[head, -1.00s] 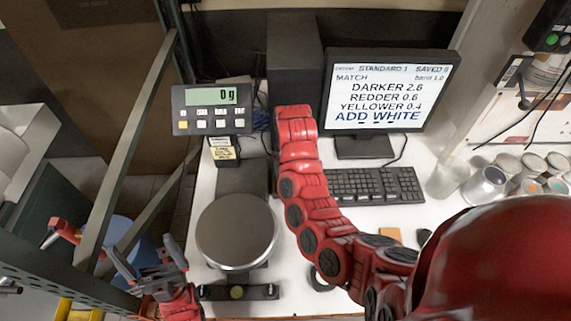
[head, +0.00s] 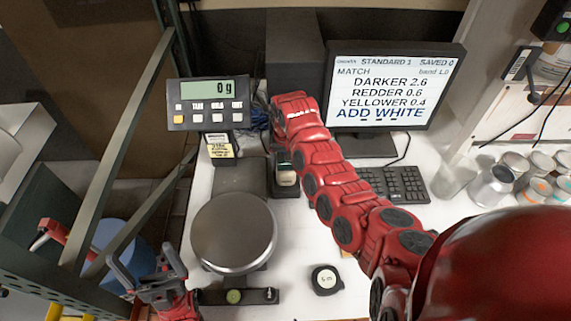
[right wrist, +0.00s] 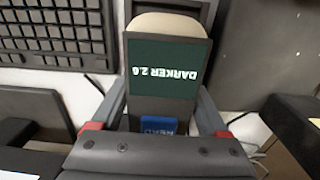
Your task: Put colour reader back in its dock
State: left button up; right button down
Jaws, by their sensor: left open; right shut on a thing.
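The colour reader (right wrist: 165,68) fills the middle of the right wrist view, its dark screen reading "DARKER 2.6" upside down and its cream end pointing away from me. My right gripper (right wrist: 155,125) is shut on it, one finger on each side. In the head view the reader (head: 286,178) shows partly below the end of my right arm, behind the scale. A black frame (right wrist: 208,12), perhaps the dock, lies around its cream end; I cannot tell whether they touch. My left gripper (head: 143,264) is open and empty at the lower left.
The scale's round pan (head: 234,233) and its display (head: 208,104) reading 0 g stand left of the reader. A keyboard (head: 400,186) and monitor (head: 392,85) are to the right. A tape measure (head: 326,279) lies in front. Several cans (head: 492,186) stand far right. A green metal frame (head: 125,145) borders the left.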

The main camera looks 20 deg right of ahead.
jog(key=shift+r, duration=0.1)
grip_release()
jog(key=shift+r, duration=0.2)
notch_tip(320, 180, up, 5)
jog(key=shift+w+f+b, duration=0.1)
jog(key=shift+w+b, duration=0.05)
jog(key=shift+b, duration=0.95)
notch_tip(320, 180, up, 6)
jog(key=shift+r, duration=0.45)
jog(key=shift+s, duration=0.2)
